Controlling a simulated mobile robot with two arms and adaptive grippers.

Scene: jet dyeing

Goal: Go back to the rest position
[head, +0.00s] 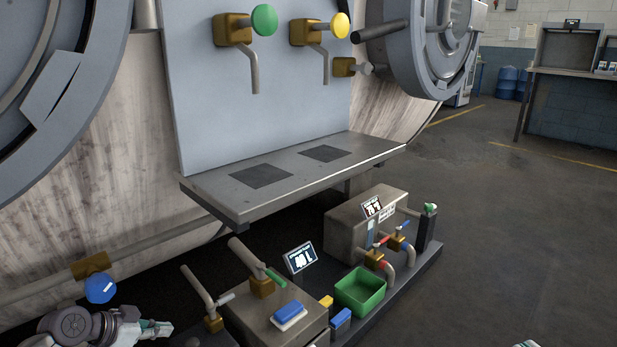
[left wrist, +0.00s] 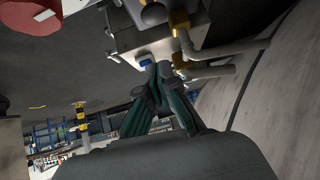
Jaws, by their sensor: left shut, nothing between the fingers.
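My left gripper (head: 158,329) is at the lower left of the head view, low in front of the machine. In the left wrist view its green fingers (left wrist: 160,72) meet at the tips, with nothing between them. A small white and green tip at the bottom edge of the head view looks like part of my right gripper (head: 527,344); its fingers cannot be made out.
A blue knob (head: 101,288) on a pipe stands just above my left gripper. A low platform holds valves, a blue button (head: 289,312), a green bin (head: 360,291) and a grey box (head: 362,220). A metal shelf (head: 290,176) juts out above. The floor (head: 520,240) at right is clear.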

